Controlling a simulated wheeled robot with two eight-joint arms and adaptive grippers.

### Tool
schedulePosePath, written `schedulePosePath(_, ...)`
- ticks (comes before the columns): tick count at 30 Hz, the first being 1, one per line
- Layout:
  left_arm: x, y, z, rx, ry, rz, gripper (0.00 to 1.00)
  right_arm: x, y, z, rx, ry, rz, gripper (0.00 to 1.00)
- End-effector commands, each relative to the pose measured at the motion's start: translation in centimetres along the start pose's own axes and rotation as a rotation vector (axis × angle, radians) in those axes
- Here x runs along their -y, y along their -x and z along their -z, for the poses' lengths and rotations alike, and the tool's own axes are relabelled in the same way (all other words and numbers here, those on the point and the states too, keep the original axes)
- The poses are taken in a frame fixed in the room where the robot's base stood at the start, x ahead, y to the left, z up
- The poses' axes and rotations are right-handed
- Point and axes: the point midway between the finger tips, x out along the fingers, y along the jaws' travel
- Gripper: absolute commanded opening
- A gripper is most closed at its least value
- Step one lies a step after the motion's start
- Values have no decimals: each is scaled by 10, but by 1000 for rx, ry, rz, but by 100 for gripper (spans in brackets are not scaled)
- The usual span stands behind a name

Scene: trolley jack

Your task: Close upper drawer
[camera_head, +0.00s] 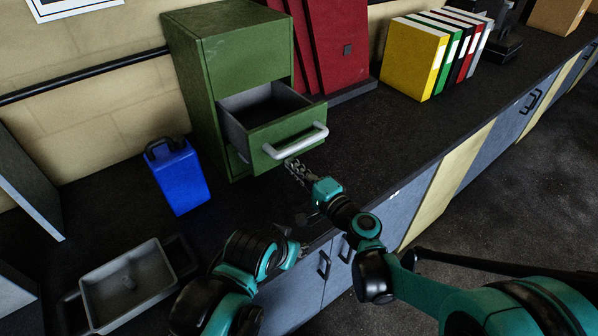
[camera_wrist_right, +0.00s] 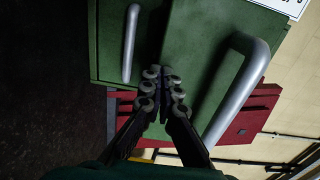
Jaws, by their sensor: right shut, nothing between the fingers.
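The green cabinet (camera_head: 205,70) stands on the dark worktop. Its upper drawer (camera_head: 292,137) is pulled out, with its grey inside showing and a white bar handle (camera_head: 295,145) on the front. A lower drawer front (camera_head: 238,163) shows partly beneath it and looks closed. My right gripper (camera_head: 294,168) is shut and empty, just below and in front of the open drawer's handle. In the right wrist view its fingertips (camera_wrist_right: 162,76) are together between the large near handle (camera_wrist_right: 238,92) and the smaller handle (camera_wrist_right: 131,43); contact is unclear. My left gripper (camera_head: 291,248) is low at the worktop's front edge; its fingers are unclear.
A blue canister (camera_head: 180,178) stands left of the cabinet. A grey tray (camera_head: 105,308) lies at the lower left. Red binders (camera_head: 340,45) and a row of coloured folders (camera_head: 408,60) stand to the right. The worktop right of the drawer is clear.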

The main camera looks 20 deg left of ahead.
Motion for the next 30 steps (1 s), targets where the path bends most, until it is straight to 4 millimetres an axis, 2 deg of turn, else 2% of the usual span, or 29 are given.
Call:
schedulePosePath(7, 0, 0, 0, 0, 0, 0, 36, 0, 0, 0, 0, 0, 0, 0)
schedulePosePath(10, 0, -1, 0, 0, 0, 0, 36, 0, -8, 0, 1, 0, 0, 0)
schedulePosePath(14, 0, -3, -2, 0, 0, 0, 36, -1, -38, 0, 3, 0, 0, 0)
schedulePosePath(21, 0, -5, -4, 0, 0, 0, 36, 0, -104, 0, 2, 0, 0, 0)
schedulePosePath(25, 0, -5, -4, 0, 0, 0, 36, 0, -123, 0, 0, 0, 0, 0)
schedulePosePath(30, 0, -5, -4, 0, 0, 0, 36, 0, -130, 0, 0, 0, 0, 0)
